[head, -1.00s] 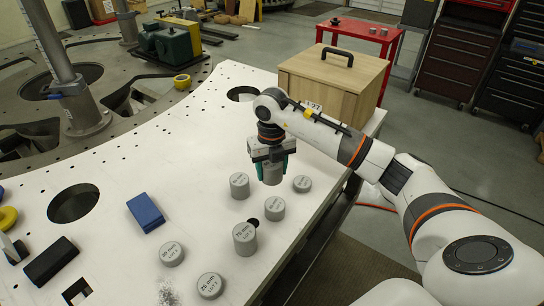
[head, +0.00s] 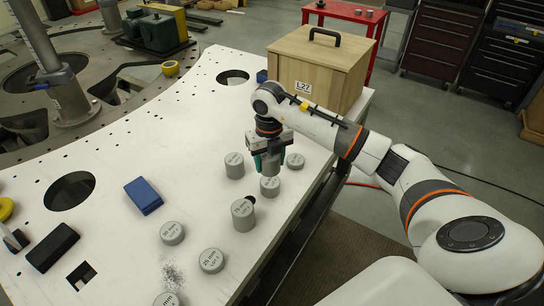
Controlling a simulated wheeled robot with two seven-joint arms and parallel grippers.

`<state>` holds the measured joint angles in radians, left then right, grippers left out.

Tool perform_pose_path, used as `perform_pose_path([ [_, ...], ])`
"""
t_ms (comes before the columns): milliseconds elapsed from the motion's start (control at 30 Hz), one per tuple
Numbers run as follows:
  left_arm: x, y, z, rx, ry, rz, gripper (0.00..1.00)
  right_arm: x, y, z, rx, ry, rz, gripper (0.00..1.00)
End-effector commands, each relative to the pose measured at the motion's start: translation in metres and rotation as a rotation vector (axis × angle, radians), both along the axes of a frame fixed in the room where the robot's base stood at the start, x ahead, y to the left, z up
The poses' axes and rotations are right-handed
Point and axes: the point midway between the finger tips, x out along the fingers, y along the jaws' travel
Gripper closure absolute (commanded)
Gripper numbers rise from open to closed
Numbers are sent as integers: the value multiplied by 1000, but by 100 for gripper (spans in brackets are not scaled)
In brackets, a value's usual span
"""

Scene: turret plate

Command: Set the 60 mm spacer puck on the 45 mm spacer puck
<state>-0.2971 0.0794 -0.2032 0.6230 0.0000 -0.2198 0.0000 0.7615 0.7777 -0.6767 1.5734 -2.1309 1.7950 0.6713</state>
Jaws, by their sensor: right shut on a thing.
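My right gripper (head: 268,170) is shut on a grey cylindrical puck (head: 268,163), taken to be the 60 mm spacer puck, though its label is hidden. The gripper points down and holds the puck directly above, or on, another grey puck (head: 270,187), which I take for the 45 mm spacer puck. Its label is too small to read for sure. I cannot tell whether the two pucks touch. My left gripper is not in view.
Several other labelled pucks stand close by: a tall one (head: 243,215), one behind left (head: 234,166), one behind right (head: 295,161) and a 25 mm one (head: 211,261). A blue block (head: 144,195) lies left. A wooden box (head: 318,70) stands behind.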

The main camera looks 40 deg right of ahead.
Motion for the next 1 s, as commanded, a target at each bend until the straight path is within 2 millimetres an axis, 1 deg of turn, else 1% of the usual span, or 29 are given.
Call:
perform_pose_path([
  [33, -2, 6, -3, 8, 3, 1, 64, 1, -1, -4, 1, -1, -1, 84],
  [100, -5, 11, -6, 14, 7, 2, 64, 2, -2, -8, 2, -1, -1, 84],
  [200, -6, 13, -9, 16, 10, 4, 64, 3, -3, -14, 3, 0, -1, 84],
  [367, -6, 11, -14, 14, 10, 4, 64, 3, -3, -22, 3, 1, -2, 84],
  [633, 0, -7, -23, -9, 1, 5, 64, 0, -1, -33, 1, -1, -1, 84],
  [767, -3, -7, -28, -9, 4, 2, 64, 1, -1, -39, 0, -1, -1, 84],
  [1000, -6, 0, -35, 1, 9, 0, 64, 1, -1, -49, 0, -1, -2, 84],
])
